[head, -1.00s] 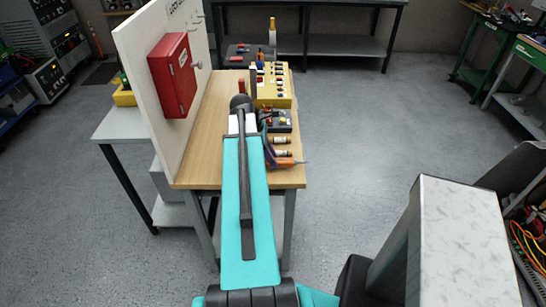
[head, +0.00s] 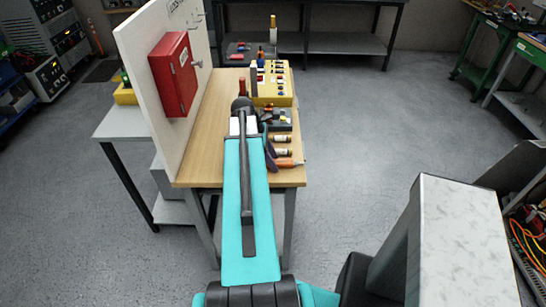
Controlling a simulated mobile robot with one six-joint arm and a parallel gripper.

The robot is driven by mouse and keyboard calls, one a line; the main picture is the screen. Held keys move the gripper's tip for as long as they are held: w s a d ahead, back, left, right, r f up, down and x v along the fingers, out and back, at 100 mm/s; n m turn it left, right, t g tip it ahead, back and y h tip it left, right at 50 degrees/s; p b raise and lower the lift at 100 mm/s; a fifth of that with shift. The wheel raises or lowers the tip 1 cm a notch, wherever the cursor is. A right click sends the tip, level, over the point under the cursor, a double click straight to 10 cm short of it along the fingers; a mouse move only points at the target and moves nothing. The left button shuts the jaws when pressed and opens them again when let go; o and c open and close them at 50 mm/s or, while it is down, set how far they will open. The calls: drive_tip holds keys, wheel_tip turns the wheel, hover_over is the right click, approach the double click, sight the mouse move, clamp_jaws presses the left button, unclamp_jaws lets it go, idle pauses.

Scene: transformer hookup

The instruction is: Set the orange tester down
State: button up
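An orange tool with a thin grey tip (head: 288,163), which looks like the tester, lies at or just above the near right edge of the wooden workbench (head: 205,165). I cannot tell whether it touches the top. A dark curved piece (head: 271,157) is beside its left end; what it is part of is unclear. My turquoise arm reaches forward over the bench, left of the orange tool.
Two small cylinders (head: 281,145) lie behind the orange tool. A dark grey block (head: 281,120) and a yellow terminal box (head: 276,88) stand farther back. A red cabinet (head: 174,75) hangs on the upright white board (head: 150,120) at left.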

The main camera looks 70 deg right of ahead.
drive_tip(key=shift+r, duration=0.2)
drive_tip(key=b+v, duration=0.3)
drive_tip(key=v, duration=0.9)
idle(0.4)
drive_tip(key=shift+f, duration=0.1)
drive_tip(key=shift+a, duration=0.1)
idle(0.3)
